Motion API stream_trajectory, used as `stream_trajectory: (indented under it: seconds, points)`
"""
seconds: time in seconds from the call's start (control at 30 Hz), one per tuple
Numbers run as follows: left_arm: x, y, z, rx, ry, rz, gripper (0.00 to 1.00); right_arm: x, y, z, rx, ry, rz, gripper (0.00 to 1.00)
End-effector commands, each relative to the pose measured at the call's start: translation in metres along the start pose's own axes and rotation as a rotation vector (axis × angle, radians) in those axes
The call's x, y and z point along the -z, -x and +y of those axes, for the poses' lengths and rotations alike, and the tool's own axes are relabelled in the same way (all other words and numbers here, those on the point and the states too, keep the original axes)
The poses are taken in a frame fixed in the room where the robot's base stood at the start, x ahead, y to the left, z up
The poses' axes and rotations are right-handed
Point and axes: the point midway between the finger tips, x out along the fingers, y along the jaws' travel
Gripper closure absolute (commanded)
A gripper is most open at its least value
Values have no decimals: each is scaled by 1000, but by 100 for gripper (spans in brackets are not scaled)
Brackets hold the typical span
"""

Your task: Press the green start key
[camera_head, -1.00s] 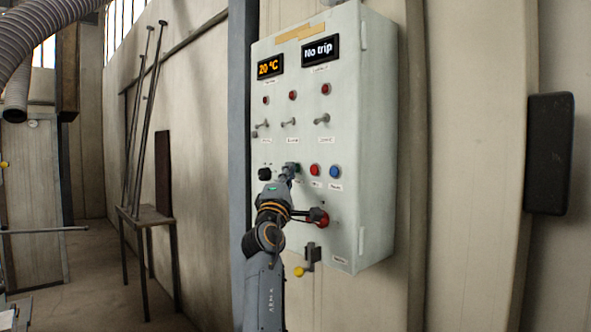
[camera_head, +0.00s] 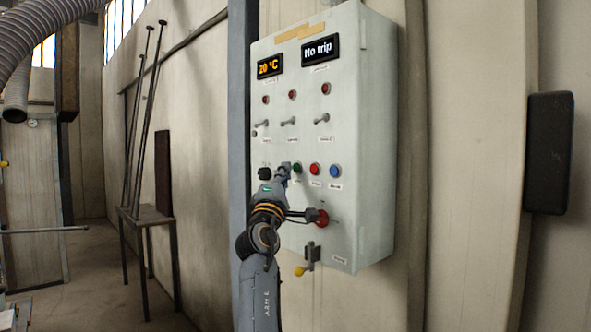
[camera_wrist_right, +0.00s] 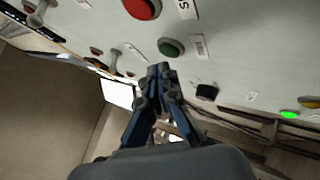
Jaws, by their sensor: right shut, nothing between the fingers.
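The green start key (camera_head: 297,168) sits in the row of buttons on the pale control panel (camera_head: 376,150). My right gripper (camera_head: 285,167) is shut and empty, just left of the green key in the head view. In the wrist view its fingertips (camera_wrist_right: 160,70) are together near the key, with a small gap in the picture between them. I cannot tell how far the tips are from the panel face. My left gripper is not in view.
A black knob (camera_head: 265,173) is left of the gripper. A red button (camera_head: 314,169) and a blue button (camera_head: 335,171) are to the right. Displays read "20 °C" and "No trip".

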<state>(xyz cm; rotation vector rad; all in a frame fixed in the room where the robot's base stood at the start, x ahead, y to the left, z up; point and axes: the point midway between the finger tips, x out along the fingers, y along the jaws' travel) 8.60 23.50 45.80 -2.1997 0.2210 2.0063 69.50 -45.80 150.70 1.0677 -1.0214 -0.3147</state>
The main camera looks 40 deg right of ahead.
Motion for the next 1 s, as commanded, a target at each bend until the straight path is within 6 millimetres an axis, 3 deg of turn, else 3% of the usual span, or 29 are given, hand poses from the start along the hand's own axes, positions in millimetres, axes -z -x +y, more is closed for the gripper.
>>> stream_trajectory:
  seconds: [0.27, 0.73, 1.0]
  points:
    - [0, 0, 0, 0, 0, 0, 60, 1, 1, 1, 0, 0, 1, 100]
    - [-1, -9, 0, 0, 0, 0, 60, 22, 31, 22, -1, 1, 0, 100]
    - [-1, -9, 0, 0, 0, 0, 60, 25, 35, 26, 0, 1, 0, 100]
